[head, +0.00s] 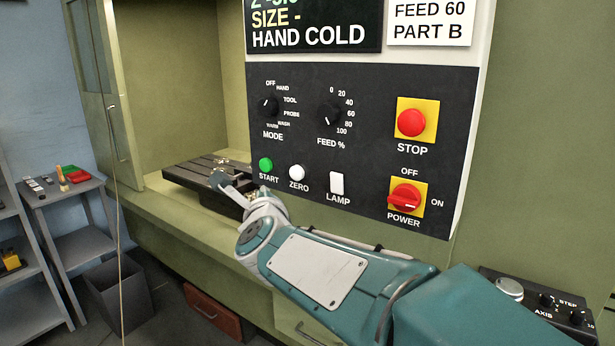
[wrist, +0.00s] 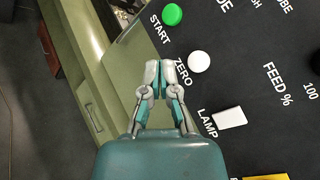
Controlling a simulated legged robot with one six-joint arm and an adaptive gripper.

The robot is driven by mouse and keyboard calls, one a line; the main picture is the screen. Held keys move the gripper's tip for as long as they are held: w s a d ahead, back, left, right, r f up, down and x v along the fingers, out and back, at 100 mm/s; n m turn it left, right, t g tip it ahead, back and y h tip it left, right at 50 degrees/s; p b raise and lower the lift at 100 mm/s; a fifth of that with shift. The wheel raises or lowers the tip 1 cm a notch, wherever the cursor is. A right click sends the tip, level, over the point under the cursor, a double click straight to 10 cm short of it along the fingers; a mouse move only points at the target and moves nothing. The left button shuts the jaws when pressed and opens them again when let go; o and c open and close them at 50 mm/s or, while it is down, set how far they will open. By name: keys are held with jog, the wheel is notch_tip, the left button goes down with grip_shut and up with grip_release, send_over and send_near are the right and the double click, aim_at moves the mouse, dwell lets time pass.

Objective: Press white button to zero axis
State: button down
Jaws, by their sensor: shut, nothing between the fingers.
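The white ZERO button (head: 298,173) is a round cap on the black control panel, between the green START button (head: 266,165) and the white LAMP switch (head: 337,183). In the wrist view the white button (wrist: 199,62) lies just right of my fingertips. My gripper (wrist: 160,66) is shut and empty, its fingertips beside the ZERO label. A gap between fingertips and panel cannot be judged. The white button is fully visible in both views.
The panel also carries the MODE knob (head: 269,106), FEED knob (head: 330,115), red STOP button (head: 411,122) and red POWER switch (head: 405,196). A slotted machine table (head: 187,172) lies behind my gripper. A pendant box (head: 540,306) sits at lower right.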

aim_at(292, 174)
jog(key=shift+w+d, duration=0.75)
jog(key=shift+w, duration=0.4)
jog(key=shift+w+d, duration=0.75)
jog(key=shift+w, duration=0.45)
jog(key=shift+w+d, duration=0.75)
jog(key=shift+w, duration=0.4)
jog(key=shift+a+f, duration=0.1)
jog(key=shift+a, duration=0.15)
jog(key=shift+d, duration=0.15)
jog(key=shift+w+d, duration=0.25)
jog(key=shift+w, duration=0.05)
jog(key=shift+w+d+r, duration=0.2)
jog(key=shift+w+d, duration=0.25)
